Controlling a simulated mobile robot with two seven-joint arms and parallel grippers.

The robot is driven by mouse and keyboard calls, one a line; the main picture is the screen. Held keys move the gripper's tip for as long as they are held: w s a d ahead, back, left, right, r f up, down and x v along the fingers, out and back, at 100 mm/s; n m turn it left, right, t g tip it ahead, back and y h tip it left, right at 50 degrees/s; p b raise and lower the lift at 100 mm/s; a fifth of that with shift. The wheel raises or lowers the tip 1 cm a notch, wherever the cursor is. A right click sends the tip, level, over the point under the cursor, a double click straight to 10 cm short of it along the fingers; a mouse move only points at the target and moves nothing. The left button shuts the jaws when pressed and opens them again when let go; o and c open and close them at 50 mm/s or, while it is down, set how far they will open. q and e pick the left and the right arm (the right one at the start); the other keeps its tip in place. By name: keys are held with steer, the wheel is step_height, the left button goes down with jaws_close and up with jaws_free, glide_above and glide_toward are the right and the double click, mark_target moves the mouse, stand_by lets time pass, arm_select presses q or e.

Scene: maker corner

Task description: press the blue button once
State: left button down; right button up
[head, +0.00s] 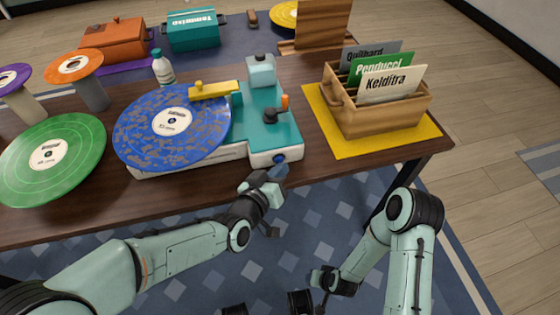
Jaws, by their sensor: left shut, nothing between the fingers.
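The blue button (280,158) is a small round knob on the front face of a teal and white record player (262,146), near its right corner. My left gripper (277,172) is shut and empty. Its tip is just in front of and below the button in the picture; I cannot tell whether they touch. A blue speckled record (150,132) lies on the player, with a yellow arm (213,90) over it. My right gripper (322,280) is low in front of the table, well away from the player, and its fingers are not clear.
A wooden crate (378,118) with name cards stands on a yellow mat (378,146) to the right. A green record (52,158) lies at the left, with orange and purple discs on stands behind it. A small bottle (162,68) stands behind the player. The table's front edge is clear.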

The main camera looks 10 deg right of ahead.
arm_select(q)
steer(key=shift+w, duration=0.15)
stand_by(0.5)
steer(key=shift+s, duration=0.95)
steer(key=shift+s, duration=0.1)
steer(key=shift+s+d+p, duration=0.15)
steer(key=shift+s+p, duration=0.35)
steer(key=shift+s, duration=1.9)
